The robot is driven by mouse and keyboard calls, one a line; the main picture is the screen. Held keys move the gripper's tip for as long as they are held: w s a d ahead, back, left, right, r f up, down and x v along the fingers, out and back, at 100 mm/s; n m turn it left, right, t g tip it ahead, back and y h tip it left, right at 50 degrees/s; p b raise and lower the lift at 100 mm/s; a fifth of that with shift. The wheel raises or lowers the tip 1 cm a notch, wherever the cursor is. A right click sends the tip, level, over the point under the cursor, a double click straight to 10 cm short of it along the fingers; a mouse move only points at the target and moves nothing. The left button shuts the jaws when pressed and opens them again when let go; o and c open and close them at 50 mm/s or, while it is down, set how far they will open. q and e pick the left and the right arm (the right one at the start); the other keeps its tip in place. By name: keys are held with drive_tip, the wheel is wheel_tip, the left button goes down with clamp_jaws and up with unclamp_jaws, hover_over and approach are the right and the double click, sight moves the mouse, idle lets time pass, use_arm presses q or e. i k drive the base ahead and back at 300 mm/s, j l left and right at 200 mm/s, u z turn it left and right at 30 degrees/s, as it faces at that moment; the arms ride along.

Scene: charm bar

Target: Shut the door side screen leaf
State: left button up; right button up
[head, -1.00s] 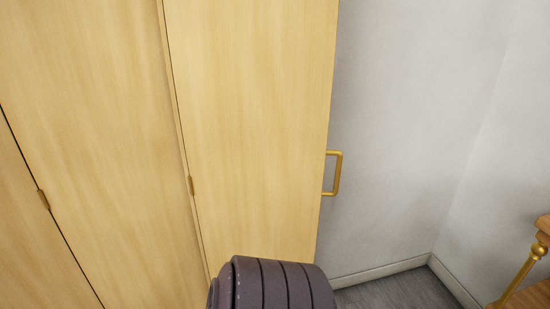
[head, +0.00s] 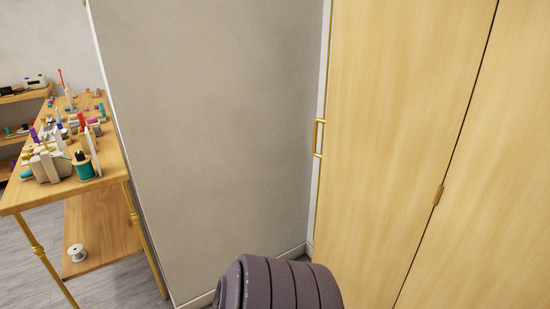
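A tall pale-wood screen leaf (head: 400,110) stands on the right in the head view. A brass pull handle (head: 318,138) is on its left edge, close to a grey wall. A brass hinge (head: 438,195) joins this leaf to another wood panel (head: 505,190) at the far right. No door shows, so I cannot tell whether this is the door side leaf. Neither of my grippers is in view.
A grey wall panel (head: 215,120) fills the middle, left of the leaf. At the left stands a wooden table (head: 110,165) with brass legs, holding spools and small items. A white spool (head: 77,253) sits on its lower shelf. Some grey floor (head: 115,287) shows at lower left.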

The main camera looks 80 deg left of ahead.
sight(403, 74)
drive_tip(key=k+j+u, duration=0.25)
drive_tip(key=j, duration=0.3)
drive_tip(key=k+j+u, duration=0.1)
drive_tip(key=j+u, duration=0.15)
drive_tip(key=j, duration=0.3)
drive_tip(key=k+j+u, duration=0.2)
drive_tip(key=j, duration=0.4)
drive_tip(key=j+u, duration=0.25)
drive_tip(key=j, duration=1.25)
drive_tip(key=i+z, duration=0.4)
drive_tip(key=i, duration=0.35)
